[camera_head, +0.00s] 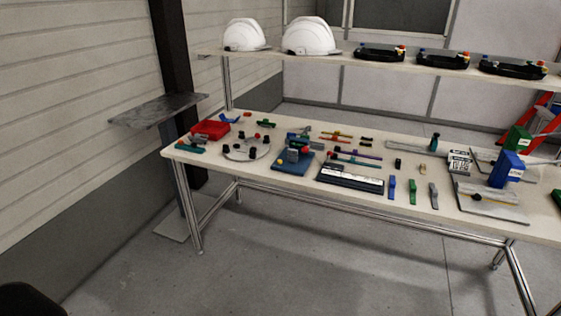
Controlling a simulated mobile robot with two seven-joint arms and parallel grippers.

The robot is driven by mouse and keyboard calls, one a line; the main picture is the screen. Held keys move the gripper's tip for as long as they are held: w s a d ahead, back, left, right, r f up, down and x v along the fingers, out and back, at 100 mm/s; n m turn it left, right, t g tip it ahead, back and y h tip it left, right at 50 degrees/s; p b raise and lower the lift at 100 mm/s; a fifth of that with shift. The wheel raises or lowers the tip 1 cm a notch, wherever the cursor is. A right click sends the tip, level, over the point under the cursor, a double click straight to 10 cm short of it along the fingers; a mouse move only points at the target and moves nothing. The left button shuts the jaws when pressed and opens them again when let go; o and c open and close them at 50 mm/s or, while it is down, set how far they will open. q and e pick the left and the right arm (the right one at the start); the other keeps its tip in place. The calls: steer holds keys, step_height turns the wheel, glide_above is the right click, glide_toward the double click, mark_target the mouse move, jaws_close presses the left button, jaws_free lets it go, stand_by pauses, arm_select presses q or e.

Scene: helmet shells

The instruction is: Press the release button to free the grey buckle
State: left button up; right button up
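A blue base plate (283,166) on the left half of the table carries a grey block (294,155). A red round part (305,150) sits at the block's upper right, and a small yellow spot shows near the plate's left front. At this size I cannot tell for sure which part is the release button or the grey buckle. Neither of my grippers is in view.
The long white table (239,174) holds a round plate (246,149), a red box (210,129), a dark tray (351,177), several coloured strips and blue and green boxes at the right. A shelf (372,62) above holds white helmets. The floor (330,260) in front is clear.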

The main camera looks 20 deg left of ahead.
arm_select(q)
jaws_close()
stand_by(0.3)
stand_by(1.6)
